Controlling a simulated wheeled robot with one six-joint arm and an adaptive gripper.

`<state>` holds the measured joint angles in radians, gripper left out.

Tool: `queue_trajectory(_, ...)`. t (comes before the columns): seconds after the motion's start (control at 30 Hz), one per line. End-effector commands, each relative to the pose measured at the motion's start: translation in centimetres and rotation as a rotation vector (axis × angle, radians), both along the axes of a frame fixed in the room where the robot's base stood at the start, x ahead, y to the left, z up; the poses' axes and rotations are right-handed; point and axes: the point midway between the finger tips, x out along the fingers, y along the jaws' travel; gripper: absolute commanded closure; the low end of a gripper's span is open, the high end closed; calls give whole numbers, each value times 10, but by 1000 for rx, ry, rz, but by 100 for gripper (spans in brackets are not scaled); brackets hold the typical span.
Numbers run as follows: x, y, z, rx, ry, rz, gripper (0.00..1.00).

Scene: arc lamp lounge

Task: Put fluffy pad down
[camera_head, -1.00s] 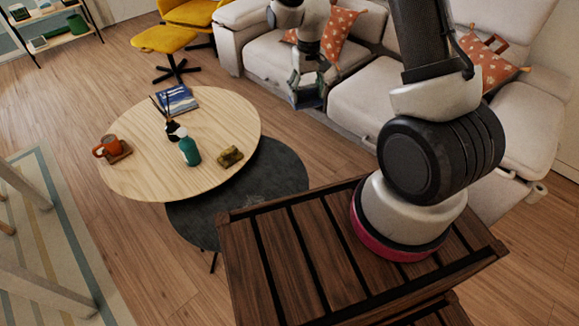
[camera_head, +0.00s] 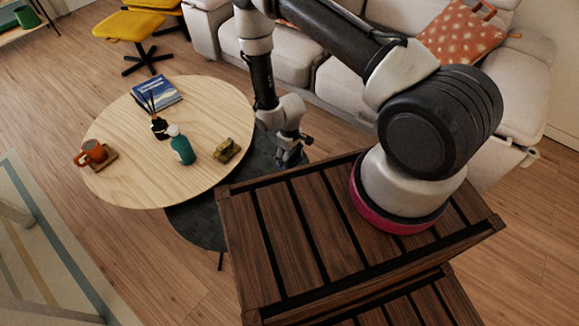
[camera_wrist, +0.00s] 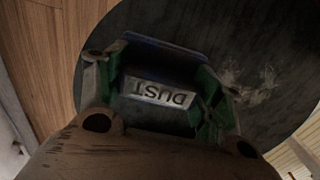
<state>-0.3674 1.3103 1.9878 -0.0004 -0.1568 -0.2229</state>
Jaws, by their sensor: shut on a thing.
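My gripper (camera_wrist: 160,82) is shut on the fluffy pad (camera_wrist: 158,92), a small block with a grey face lettered "DUST" and a blue edge, held between the two fingers. In the head view my gripper (camera_head: 292,152) hangs over the right side of the low dark round table (camera_head: 200,222), and the pad cannot be made out there. In the wrist view the dark tabletop (camera_wrist: 285,35) lies behind the pad, with a pale dusty smudge (camera_wrist: 250,80) beside it. I cannot tell whether the pad touches the tabletop.
The higher light wood table (camera_head: 120,130) overlaps the dark one. It carries a mug (camera_head: 91,152), a teal bottle (camera_head: 182,148), a reed diffuser (camera_head: 158,125), a blue book (camera_head: 160,92) and a yellowish-brown object (camera_head: 226,150). A sofa (camera_head: 300,60) stands behind.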

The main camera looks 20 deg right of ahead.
Motion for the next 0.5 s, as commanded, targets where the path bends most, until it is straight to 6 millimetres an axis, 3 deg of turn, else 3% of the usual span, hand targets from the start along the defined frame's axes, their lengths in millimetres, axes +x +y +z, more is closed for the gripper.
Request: queue_trajectory(0.5,0,0,-58,0,0,-2,64)
